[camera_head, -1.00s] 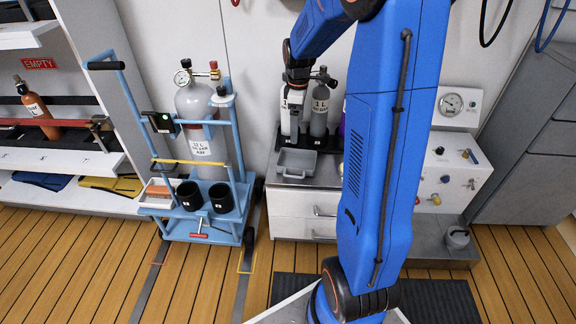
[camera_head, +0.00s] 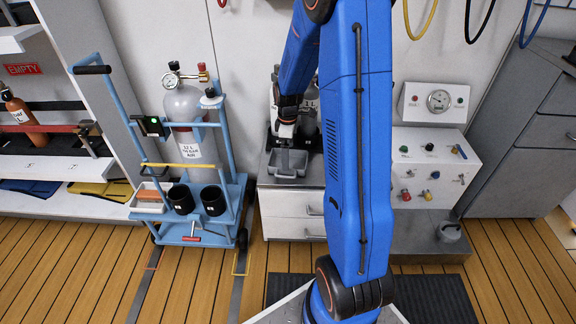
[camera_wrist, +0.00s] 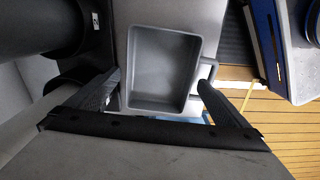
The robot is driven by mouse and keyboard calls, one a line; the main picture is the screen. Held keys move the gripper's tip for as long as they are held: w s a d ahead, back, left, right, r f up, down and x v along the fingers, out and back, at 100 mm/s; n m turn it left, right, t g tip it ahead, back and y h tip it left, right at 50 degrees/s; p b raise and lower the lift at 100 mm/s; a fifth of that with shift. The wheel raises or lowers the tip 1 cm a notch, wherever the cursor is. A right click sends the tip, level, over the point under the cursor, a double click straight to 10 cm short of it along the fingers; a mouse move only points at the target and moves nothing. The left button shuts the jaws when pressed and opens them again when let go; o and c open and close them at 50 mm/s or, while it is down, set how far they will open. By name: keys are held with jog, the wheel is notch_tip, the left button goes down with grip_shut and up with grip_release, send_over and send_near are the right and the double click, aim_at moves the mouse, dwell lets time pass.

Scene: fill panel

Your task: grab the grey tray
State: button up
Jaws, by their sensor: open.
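The grey tray (camera_head: 287,175) is a small open box on top of the white drawer cabinet, in front of the gas cylinders. In the wrist view, the tray (camera_wrist: 137,62) looks empty, with a loop handle (camera_wrist: 209,70) on its right side. My gripper (camera_head: 287,146) is above the tray, pointing down. In the wrist view, my gripper (camera_wrist: 159,80) is open, with one finger left of the tray and the other close to the handle. I cannot tell whether either finger touches it. My arm hides part of the cabinet top in the head view.
Dark cylinders (camera_wrist: 65,25) stand close to the left finger. A blue cart (camera_head: 226,190) with a grey cylinder (camera_head: 186,115) stands left of the cabinet (camera_head: 290,203). A white gauge panel (camera_head: 428,165) is to the right. Wooden floor lies open in front.

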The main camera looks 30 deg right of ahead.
jog(key=shift+d+f, duration=0.1)
jog(key=shift+f, duration=1.8)
jog(key=shift+c, duration=0.6)
jog(key=c, duration=0.8)
jog(key=shift+r, duration=0.1)
